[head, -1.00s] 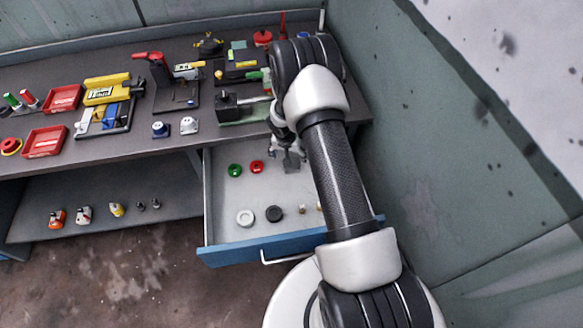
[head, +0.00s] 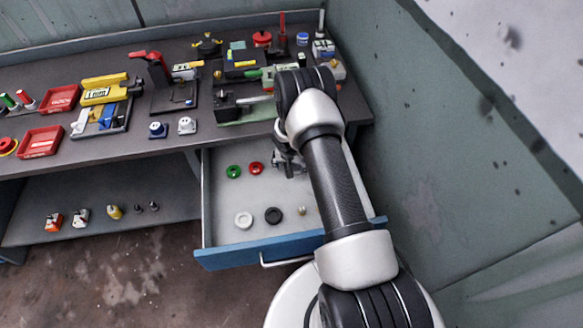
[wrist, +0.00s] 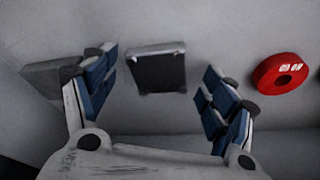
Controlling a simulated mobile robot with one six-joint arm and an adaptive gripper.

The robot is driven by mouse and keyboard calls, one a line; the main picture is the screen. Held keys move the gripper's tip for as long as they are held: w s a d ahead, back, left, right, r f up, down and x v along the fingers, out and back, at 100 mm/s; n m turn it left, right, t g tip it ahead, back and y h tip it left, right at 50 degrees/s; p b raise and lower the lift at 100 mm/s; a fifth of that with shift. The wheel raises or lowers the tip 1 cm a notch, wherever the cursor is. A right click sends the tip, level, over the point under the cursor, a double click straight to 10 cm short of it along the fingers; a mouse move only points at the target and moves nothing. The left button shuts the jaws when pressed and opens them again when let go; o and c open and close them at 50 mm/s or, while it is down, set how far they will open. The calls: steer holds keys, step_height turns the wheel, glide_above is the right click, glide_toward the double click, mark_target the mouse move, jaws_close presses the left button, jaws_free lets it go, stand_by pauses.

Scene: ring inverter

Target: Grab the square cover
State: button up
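The square cover (wrist: 158,70) is a dark, hollow square with a grey rim. In the wrist view it lies on the pale drawer floor, just beyond and between my fingertips. My gripper (wrist: 162,82) is open, its blue-padded fingers set wide to either side of the cover with clear gaps; it does not hold it. In the head view my gripper (head: 289,162) is low inside the open drawer, near its back. There the cover cannot be told apart from the gripper and arm.
The open drawer (head: 222,205) also holds a green ring (head: 233,171), a white ring (head: 243,220) and a dark ring (head: 274,215). The workbench (head: 120,150) above carries several tools and red trays.

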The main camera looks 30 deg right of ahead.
steer(key=c, duration=1.1)
steer(key=shift+s, duration=0.1)
steer(key=shift+s, duration=0.1)
